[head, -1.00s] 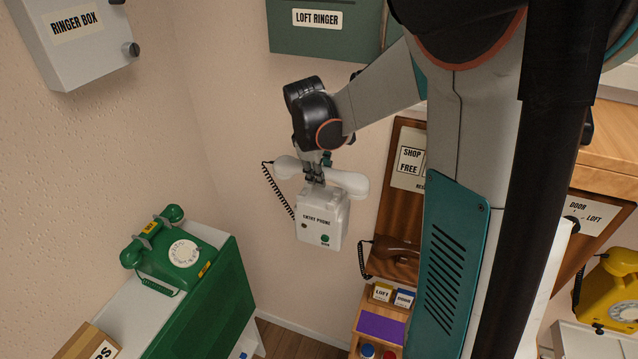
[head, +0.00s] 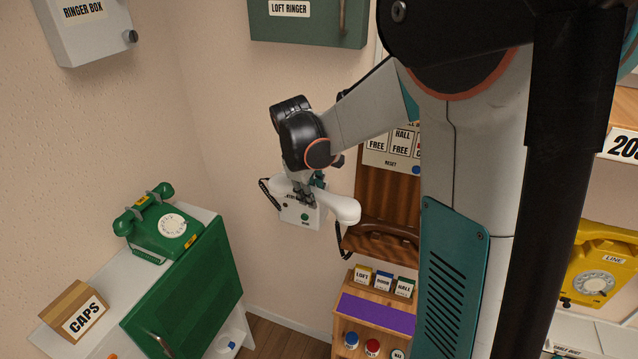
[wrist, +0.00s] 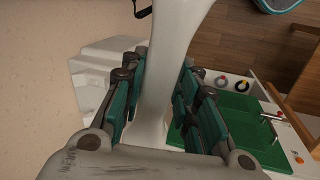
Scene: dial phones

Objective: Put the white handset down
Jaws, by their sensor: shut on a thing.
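The white handset (head: 345,208) is held across its middle by my gripper (head: 307,194), which is shut on it. In the wrist view the handset (wrist: 172,60) runs up between the two teal-padded fingers. The white entry phone box (head: 302,214) on the wall is partly behind the handset, its label mostly covered. The box also shows at the left in the wrist view (wrist: 90,78). The handset appears in front of the box; I cannot tell whether they touch. A black coiled cord (head: 268,194) hangs at the handset's left end.
A green dial phone (head: 160,228) stands on a cabinet (head: 195,290) at the left, near a CAPS box (head: 75,312). A brown handset (head: 385,232) is on a wooden wall panel at right. A wooden shelf with small labelled blocks (head: 383,281) stands below. A yellow phone (head: 600,265) is far right.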

